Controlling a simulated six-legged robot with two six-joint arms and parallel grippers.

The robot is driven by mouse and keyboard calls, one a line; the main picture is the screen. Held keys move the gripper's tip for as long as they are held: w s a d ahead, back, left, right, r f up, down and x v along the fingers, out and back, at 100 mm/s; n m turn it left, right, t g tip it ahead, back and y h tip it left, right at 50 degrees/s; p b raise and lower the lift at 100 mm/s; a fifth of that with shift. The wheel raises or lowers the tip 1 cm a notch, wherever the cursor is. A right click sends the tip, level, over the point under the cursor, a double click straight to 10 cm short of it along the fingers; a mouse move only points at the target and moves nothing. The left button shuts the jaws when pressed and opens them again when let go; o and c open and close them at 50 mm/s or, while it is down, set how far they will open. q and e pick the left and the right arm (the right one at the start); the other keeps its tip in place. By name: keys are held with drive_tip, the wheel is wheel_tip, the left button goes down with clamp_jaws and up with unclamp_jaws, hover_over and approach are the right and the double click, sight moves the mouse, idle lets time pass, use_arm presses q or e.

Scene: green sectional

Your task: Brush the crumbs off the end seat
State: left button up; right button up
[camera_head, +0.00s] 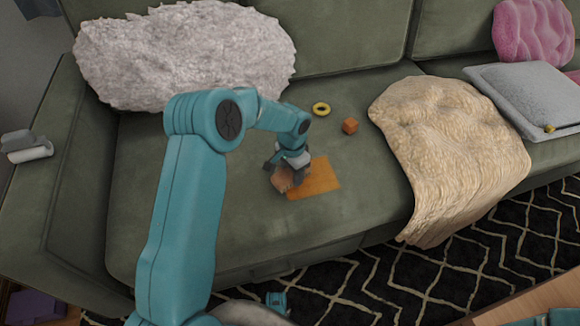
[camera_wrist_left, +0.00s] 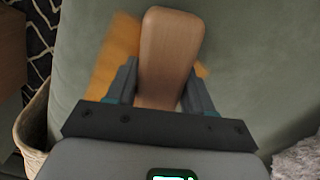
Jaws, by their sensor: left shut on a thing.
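The end seat (camera_head: 240,222) is the green cushion at the left end of the sofa. My left gripper (camera_head: 288,166) is over its middle, shut on a brush with a wooden back (camera_head: 283,181). In the left wrist view the brush's pale wooden part (camera_wrist_left: 168,48) stands out between the two fingers (camera_wrist_left: 160,88). Its bristles are hidden. A flat orange piece (camera_head: 318,182) lies on the seat right beside the brush, partly covered by it in the wrist view. I cannot make out single crumbs.
A fluffy grey-white pillow (camera_head: 190,55) leans at the back left. A cream throw (camera_head: 450,140) hangs over the seat's right side. The front left of the seat looks clear.

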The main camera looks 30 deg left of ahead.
sight(299, 201)
use_arm(q)
drive_tip(key=shift+s+d+f+b, duration=0.15)
drive_tip(key=shift+s+d+b, duration=0.2)
drive_tip(key=shift+s+d, duration=0.55)
drive_tip(key=shift+s+d+f+b, duration=0.15)
drive_tip(key=shift+s+d+b, duration=0.2)
drive_tip(key=shift+s+d, duration=0.55)
drive_tip(key=shift+s+d+r, duration=0.1)
drive_tip(key=shift+s+d, duration=0.2)
drive_tip(key=shift+d, duration=0.25)
drive_tip(key=shift+s+d+r, duration=0.1)
drive_tip(key=shift+s+d, duration=0.2)
drive_tip(key=shift+d, duration=0.2)
